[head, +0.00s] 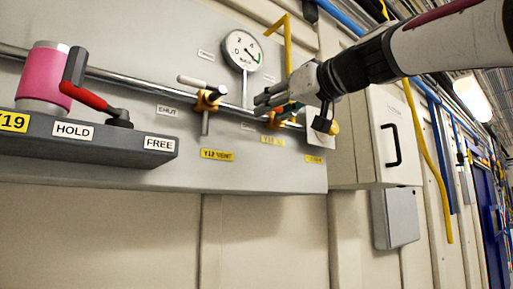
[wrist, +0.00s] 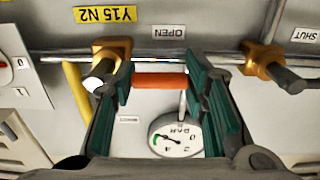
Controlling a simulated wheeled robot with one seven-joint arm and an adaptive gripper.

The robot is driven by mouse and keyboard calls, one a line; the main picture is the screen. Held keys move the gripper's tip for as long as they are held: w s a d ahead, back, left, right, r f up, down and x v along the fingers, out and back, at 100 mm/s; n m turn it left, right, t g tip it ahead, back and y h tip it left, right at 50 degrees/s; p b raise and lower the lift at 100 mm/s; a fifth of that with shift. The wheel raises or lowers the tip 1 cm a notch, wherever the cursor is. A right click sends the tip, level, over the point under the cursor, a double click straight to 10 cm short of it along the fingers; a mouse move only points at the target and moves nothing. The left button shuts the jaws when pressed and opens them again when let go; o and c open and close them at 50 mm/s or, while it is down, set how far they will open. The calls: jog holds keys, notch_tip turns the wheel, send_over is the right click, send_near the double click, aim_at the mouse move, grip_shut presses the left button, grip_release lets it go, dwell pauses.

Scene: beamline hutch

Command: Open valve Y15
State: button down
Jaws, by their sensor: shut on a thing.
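In the wrist view, valve Y15 has a brass body (wrist: 110,47) on the horizontal pipe, below the yellow "Y15 N2" label (wrist: 105,14). Its orange handle (wrist: 160,81) lies roughly parallel to the pipe, near the "OPEN" label (wrist: 169,32). My gripper (wrist: 165,88) is shut on the orange handle, with a green-padded finger at each end of it. In the head view, my gripper (head: 272,97) is at the panel pipe, right of the pressure gauge (head: 243,50); the handle is mostly hidden there.
Another brass valve (wrist: 265,60) with a dark handle sits to the right in the wrist view, beside a "SHUT" label (wrist: 303,35). In the head view, a pink cylinder (head: 45,77) and a red-gripped lever (head: 88,96) stand on a dark bar at left. A cabinet (head: 385,135) stands right.

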jog(key=c, duration=0.9)
grip_release()
jog(key=v, duration=1.2)
jog(key=s+f+m+g+h, duration=0.2)
jog(key=s+f+g+h, duration=0.1)
jog(key=f, duration=1.2)
jog(key=s+f+m+g+h, duration=0.2)
jog(key=f+g, duration=0.1)
jog(key=f, duration=1.2)
jog(key=s+d+f+m+g+h, duration=0.1)
jog(key=s+d+f, duration=0.1)
jog(key=s+f, duration=0.2)
jog(key=s+d+f+m+g+h+p, duration=0.1)
jog(key=s+f, duration=0.3)
jog(key=f, duration=0.6)
jog(key=s+d+f+g+h, duration=0.2)
jog(key=s+f, duration=0.3)
jog(key=f, duration=0.3)
jog(key=shift+d+m+g+h, duration=0.4)
jog(key=shift+d+h, duration=0.1)
jog(key=shift+d, duration=0.05)
